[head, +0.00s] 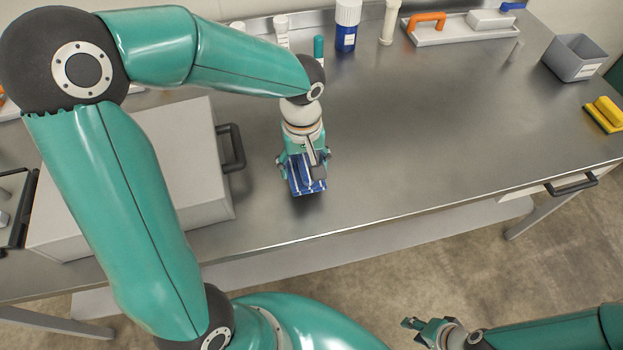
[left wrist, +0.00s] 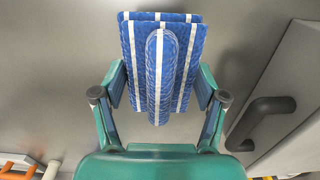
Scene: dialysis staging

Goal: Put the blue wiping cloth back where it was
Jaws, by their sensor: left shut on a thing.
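The blue wiping cloth (head: 307,187) has white stripes and is folded. It shows large in the left wrist view (left wrist: 186,60), between the two fingers. My left gripper (head: 303,170) is shut on the cloth and points down at the steel table, just right of the grey box. In the left wrist view the fingers (left wrist: 160,95) press on the cloth's two sides. I cannot tell whether the cloth touches the table. My right gripper (head: 425,325) is over the floor in front of the table, away from the cloth; its fingers seem apart and empty.
A grey box (head: 185,165) with a dark handle (head: 231,148) stands left of the cloth. Bottles, including a blue one (head: 347,25), and a white tray (head: 460,32) line the back. A grey bin (head: 575,58) and yellow sponge (head: 606,112) are right. The table's middle (head: 430,130) is clear.

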